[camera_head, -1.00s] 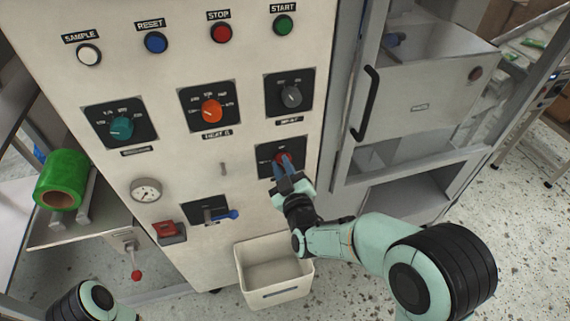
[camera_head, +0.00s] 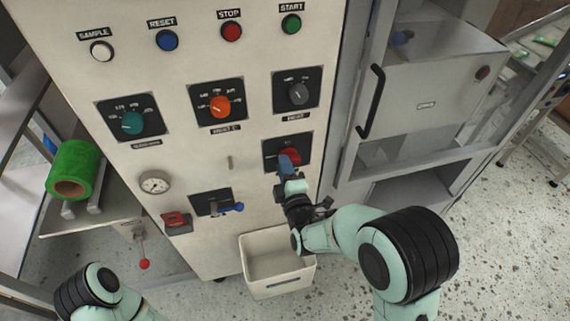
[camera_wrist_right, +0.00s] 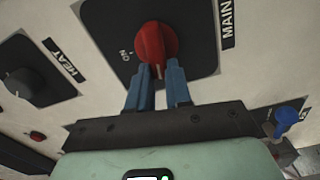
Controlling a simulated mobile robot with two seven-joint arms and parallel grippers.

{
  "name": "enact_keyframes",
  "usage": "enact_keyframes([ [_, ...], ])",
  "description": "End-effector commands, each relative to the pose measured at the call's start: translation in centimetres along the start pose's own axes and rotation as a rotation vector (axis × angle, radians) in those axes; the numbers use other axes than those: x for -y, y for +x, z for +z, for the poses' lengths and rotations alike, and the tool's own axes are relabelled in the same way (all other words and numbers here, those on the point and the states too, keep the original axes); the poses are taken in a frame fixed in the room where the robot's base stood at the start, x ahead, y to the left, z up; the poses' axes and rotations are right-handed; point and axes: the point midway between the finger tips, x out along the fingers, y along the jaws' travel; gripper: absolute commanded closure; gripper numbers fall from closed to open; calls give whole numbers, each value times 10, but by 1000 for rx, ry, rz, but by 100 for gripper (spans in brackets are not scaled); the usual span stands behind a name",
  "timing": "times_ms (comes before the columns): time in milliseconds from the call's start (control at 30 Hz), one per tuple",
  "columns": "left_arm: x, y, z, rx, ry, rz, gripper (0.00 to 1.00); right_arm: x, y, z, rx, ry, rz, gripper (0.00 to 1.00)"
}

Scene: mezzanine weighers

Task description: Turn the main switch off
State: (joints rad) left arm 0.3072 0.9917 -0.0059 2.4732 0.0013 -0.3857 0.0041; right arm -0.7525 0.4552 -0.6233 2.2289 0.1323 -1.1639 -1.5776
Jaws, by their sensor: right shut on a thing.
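The main switch, a red rotary knob (camera_head: 291,154) on a black plate (camera_head: 271,151), is at the lower right of the cream panel. In the right wrist view the red knob (camera_wrist_right: 154,42) is at top centre, with "ON" printed at its left and "MAIN" on the label further right. My right gripper (camera_head: 286,164) is shut on the knob; its blue fingers (camera_wrist_right: 158,72) are at the knob's near part and partly hide it in the head view. My left gripper is out of view; only a part of my left arm shows at bottom left.
A grey heat knob (camera_head: 298,94) is above the switch and a blue-handled lever (camera_head: 236,207) is lower left. An open cream bin (camera_head: 280,288) is below. A cabinet with a black handle (camera_head: 371,101) stands to the right.

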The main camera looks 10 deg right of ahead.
Motion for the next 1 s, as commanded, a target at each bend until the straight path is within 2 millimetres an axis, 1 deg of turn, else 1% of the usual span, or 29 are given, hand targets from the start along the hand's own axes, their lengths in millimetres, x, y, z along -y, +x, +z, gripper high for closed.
enact_keyframes([
  [200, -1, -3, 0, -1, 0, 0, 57, 3, 0, 0, 0, -110, -1, 100],
  [400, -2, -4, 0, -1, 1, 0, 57, 4, 0, 0, 1, -162, -1, 100],
  [900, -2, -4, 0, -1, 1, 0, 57, 4, 0, 1, 1, -179, -1, 100],
  [933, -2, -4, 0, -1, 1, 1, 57, 4, 0, 1, 1, -179, -1, 74],
  [1000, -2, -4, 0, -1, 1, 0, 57, 4, 0, 1, 1, -178, -1, 55],
])
